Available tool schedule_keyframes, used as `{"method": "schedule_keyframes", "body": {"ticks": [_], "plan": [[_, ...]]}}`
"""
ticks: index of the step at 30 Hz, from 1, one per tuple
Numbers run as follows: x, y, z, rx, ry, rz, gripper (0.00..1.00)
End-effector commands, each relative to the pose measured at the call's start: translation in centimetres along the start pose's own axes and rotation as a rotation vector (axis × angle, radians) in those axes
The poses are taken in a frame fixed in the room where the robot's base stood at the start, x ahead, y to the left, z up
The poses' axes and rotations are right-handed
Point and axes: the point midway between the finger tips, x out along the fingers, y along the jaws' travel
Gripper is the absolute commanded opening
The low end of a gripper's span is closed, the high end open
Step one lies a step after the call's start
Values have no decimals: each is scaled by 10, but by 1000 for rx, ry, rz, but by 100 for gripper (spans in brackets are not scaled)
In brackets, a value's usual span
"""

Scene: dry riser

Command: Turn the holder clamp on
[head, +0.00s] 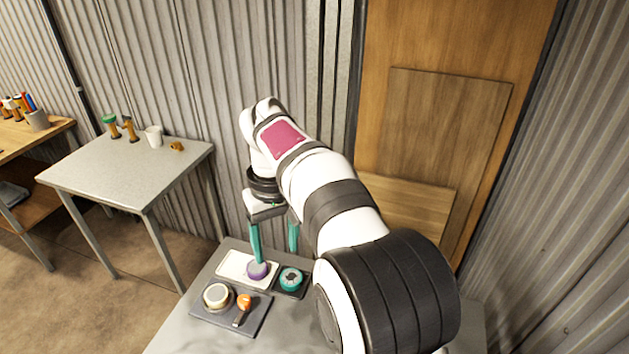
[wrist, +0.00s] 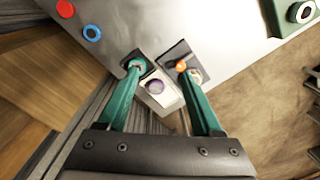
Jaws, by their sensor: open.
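Three small fixtures sit on the near table. My gripper (head: 275,256) points down, open and empty, over the white and dark plates. The orange top (wrist: 181,66) is by the right finger, partly hiding the grey plate.
A red round part (wrist: 65,8), a blue ring (wrist: 92,32) and a green block (wrist: 283,18) lie elsewhere on the near table (wrist: 220,45). A side table (head: 120,172) with a white cup (head: 154,136) stands left. A corrugated wall and wooden door are behind.

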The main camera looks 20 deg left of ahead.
Motion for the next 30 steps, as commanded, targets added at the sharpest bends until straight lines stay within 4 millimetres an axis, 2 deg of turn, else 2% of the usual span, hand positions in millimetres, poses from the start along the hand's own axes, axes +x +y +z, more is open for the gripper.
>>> {"method": "schedule_keyframes", "body": {"ticks": [1,3,6,11,21,25,30], "plan": [[16,-23,-24,-97,-4,10,67],[33,-49,-46,-207,-3,23,67],[46,-68,-60,-285,-1,31,67],[71,-70,-61,-299,-4,32,67],[169,-67,-62,-294,-3,31,67],[191,-66,-62,-294,-1,32,67],[203,-66,-62,-293,1,32,67]]}}
